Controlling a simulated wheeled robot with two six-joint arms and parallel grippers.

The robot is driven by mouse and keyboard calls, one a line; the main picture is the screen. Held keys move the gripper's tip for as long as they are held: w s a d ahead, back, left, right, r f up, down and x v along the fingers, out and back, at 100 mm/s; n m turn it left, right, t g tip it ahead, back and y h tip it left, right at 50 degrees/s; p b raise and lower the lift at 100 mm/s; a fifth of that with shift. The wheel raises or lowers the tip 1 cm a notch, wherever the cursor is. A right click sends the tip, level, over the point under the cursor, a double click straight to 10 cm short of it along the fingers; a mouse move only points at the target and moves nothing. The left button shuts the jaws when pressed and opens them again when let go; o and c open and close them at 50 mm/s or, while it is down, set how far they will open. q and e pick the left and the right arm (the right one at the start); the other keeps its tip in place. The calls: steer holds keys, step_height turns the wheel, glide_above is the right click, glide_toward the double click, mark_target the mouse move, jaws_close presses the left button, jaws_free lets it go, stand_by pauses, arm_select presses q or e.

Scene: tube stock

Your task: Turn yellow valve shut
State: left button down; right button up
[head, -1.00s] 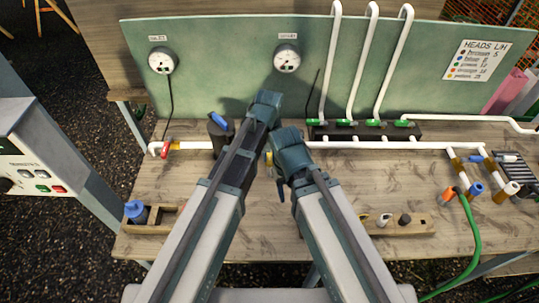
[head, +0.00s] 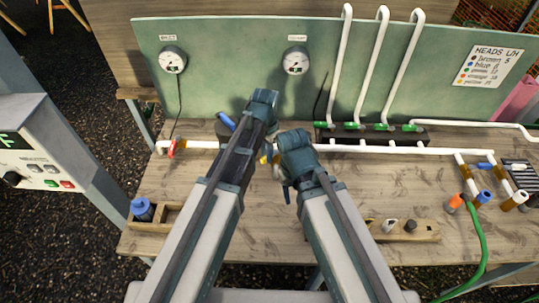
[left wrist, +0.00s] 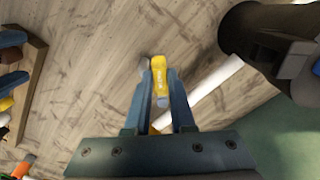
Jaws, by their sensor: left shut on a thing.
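The yellow valve's handle (left wrist: 160,82) lies between the fingers of my left gripper (left wrist: 160,92) in the left wrist view, and the fingers are closed on it. It sits by a white pipe (left wrist: 208,90). In the head view only a sliver of yellow (head: 267,157) shows between my two arms, and my left arm hides most of the valve and the left fingers. My right gripper (head: 288,187) hangs low over the bench just right of the valve, and its fingers are too hidden to judge.
A red valve (head: 175,147) sits at the pipe's left end. Green valves (head: 368,127) line a dark manifold at the back. A dark unit with a blue handle (head: 226,121) stands behind my left arm. A wooden rack (head: 425,230) lies at right front, near a green hose (head: 478,245).

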arm_select(q)
steer(key=shift+w+a+m, duration=0.25)
steer(key=shift+w+m, duration=0.3)
steer(key=shift+m, duration=1)
steer(key=shift+w+a+m, duration=0.2)
steer(key=shift+w+m, duration=0.4)
steer(key=shift+m, duration=0.9)
steer(key=shift+w+a+m, duration=0.25)
steer(key=shift+w+m, duration=0.3)
steer(key=shift+m, duration=1)
steer(key=c, duration=0.8)
jaws_free()
steer(key=shift+o, duration=0.2)
steer(key=shift+r, duration=0.1)
step_height(320, 180, up, 14)
steer(key=p, duration=1.4)
steer(key=shift+f, duration=0.25)
